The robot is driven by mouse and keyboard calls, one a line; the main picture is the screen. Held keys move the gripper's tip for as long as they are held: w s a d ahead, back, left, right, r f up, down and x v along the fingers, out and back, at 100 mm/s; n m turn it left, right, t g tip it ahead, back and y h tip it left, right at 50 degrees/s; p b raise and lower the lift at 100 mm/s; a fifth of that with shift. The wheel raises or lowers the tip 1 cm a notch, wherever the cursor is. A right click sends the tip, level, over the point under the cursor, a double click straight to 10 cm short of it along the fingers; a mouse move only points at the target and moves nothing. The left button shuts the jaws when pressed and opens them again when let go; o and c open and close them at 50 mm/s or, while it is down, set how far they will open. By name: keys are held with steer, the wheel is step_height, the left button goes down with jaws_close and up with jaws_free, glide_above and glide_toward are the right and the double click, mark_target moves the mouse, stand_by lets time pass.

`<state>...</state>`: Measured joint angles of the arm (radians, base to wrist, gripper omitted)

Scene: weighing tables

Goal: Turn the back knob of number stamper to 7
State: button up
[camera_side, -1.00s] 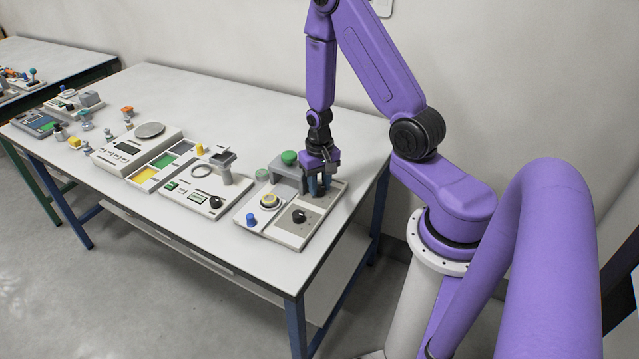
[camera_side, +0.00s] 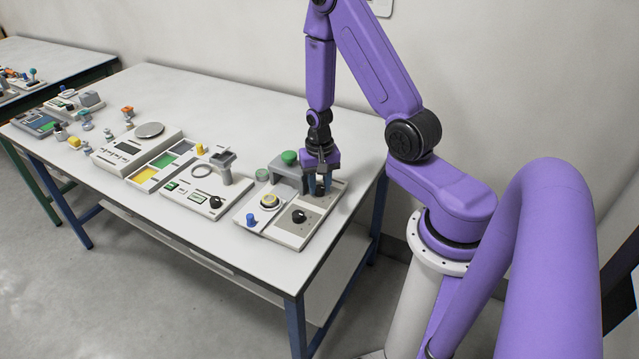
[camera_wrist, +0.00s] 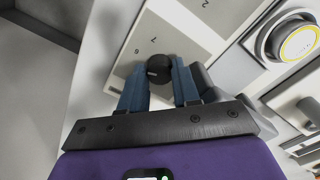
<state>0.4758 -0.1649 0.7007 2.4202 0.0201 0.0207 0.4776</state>
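The number stamper is a pale box with a grey arch and a green button (camera_side: 289,158), near the table's right end. Its grey knob panel (camera_side: 322,212) has a black front knob (camera_side: 299,215) with a pointer. The back knob (camera_wrist: 158,68) is black and shows in the wrist view between the two blue fingers of my gripper (camera_side: 320,190). The fingers point down on either side of it, close to it; I cannot tell whether they press on it. The knob's pointer is hidden.
A dial with a yellow ring (camera_side: 269,201) and a blue knob (camera_side: 251,220) sit left of the panel. The grey arch stands close to my gripper's left. More devices, including a scale (camera_side: 150,130), fill the table's left. The table's back strip is clear.

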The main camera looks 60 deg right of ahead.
mark_target(319, 187)
steer(key=o, duration=0.4)
steer(key=shift+o, duration=0.2)
steer(key=shift+w+r, duration=0.15)
steer(key=shift+w, duration=0.05)
steer(key=shift+r, duration=3.15)
steer(key=shift+s+r, duration=0.3)
steer(key=shift+r, duration=0.45)
